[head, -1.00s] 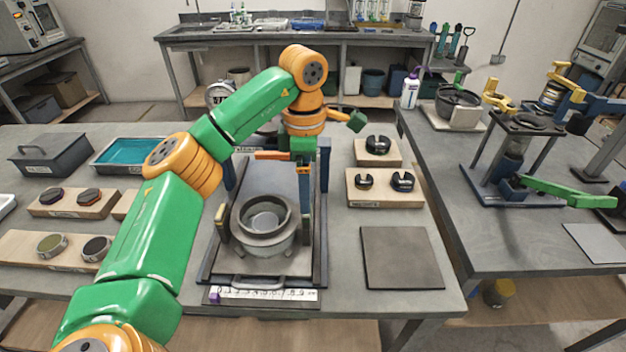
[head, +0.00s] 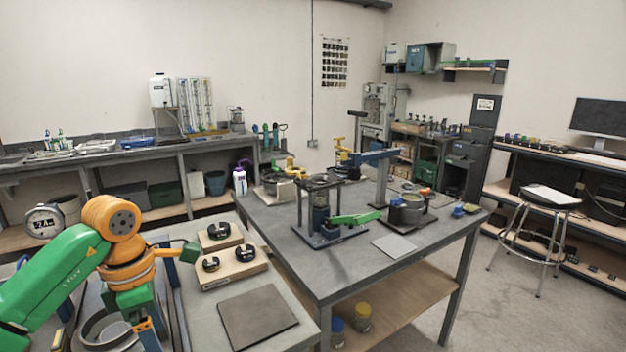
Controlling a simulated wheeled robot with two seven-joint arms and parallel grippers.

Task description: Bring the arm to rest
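My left arm, green and orange, comes in from the left in the head view. Its orange wrist hangs over the left bench, and my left gripper (head: 148,328) points down at the bottom edge of the picture. The fingers are partly cut off and mixed with the frame behind, so I cannot tell whether they are open. A grey metal ring-shaped vessel (head: 94,332) shows just left of the gripper, partly hidden and cut off. I cannot tell whether they touch. My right gripper is not in view.
Wooden blocks with black parts (head: 234,268) and a dark square plate (head: 258,316) lie right of the gripper. A round dial gauge (head: 44,222) stands behind the arm. The right bench holds a stand with a green lever (head: 355,218) and a dark pot (head: 408,211). A stool (head: 540,215) stands far right.

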